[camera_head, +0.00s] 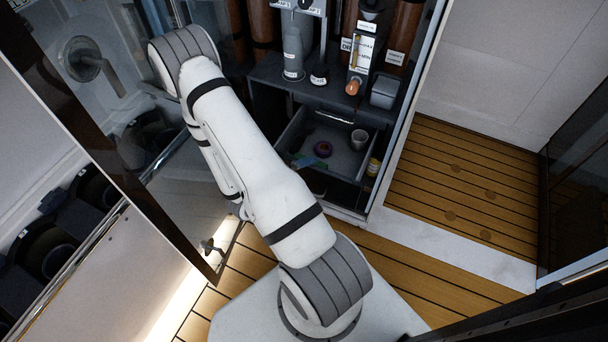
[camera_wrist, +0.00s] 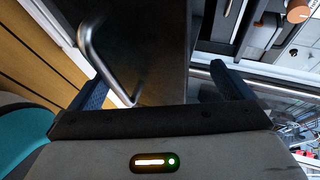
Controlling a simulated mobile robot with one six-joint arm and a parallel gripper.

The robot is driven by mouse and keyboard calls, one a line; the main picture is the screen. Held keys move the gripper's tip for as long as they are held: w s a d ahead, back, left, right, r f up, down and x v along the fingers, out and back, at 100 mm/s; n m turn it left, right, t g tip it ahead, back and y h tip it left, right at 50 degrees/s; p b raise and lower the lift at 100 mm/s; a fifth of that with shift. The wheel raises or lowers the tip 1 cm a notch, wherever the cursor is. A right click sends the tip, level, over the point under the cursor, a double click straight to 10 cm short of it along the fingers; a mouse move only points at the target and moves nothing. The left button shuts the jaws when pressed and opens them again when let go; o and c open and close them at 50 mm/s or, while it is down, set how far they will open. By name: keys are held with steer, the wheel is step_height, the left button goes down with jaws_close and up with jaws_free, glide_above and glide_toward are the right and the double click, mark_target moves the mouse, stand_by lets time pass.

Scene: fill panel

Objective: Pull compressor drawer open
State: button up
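My gripper (camera_wrist: 158,74) is open in the wrist view, with two dark blue fingers spread apart. A dark flat panel (camera_wrist: 163,60) lies ahead of and between the fingers. A curved metal handle (camera_wrist: 92,48) stands out at the panel's left, close to the left finger; the fingers are not closed on it. In the head view, an open-topped drawer or tray (camera_head: 343,161) in the cabinet holds a purple ring, a blue item and a grey cup. I cannot tell whether it is the compressor drawer. My gripper is hidden in the head view.
The cabinet shelf above holds a grey bottle (camera_head: 293,52), a dark jar (camera_head: 320,75) and a grey box (camera_head: 384,91). A glass door with a handle (camera_head: 84,58) stands at left. Wooden floor (camera_head: 455,185) is clear at right.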

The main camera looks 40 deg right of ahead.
steer(key=r, duration=0.2)
steer(key=r+h, duration=0.1)
steer(key=w+d+r+h, duration=0.1)
steer(key=r, duration=0.1)
steer(key=shift+r+t, duration=0.3)
steer(key=shift+t, duration=0.1)
steer(key=f, duration=0.1)
steer(key=s+f+y, duration=0.1)
steer(key=f, duration=0.1)
steer(key=a+f+g+y, duration=0.1)
steer(key=shift+s+f, duration=0.15)
steer(key=shift+f, duration=0.1)
steer(key=shift+s+a+r, duration=0.1)
steer(key=shift+a, duration=0.1)
steer(key=shift+f+p+v, duration=0.15)
steer(key=shift+p+v, duration=0.1)
steer(key=shift+v, duration=0.4)
steer(key=shift+f+p+v, duration=0.15)
steer(key=shift+p+v, duration=0.1)
steer(key=shift+v, duration=0.45)
steer(key=shift+a+r, duration=0.1)
steer(key=shift+a, duration=0.35)
steer(key=c, duration=1.1)
steer(key=shift+s+a+r+p, duration=0.15)
steer(key=shift+a+p, duration=0.75)
steer(key=shift+a, duration=1.8)
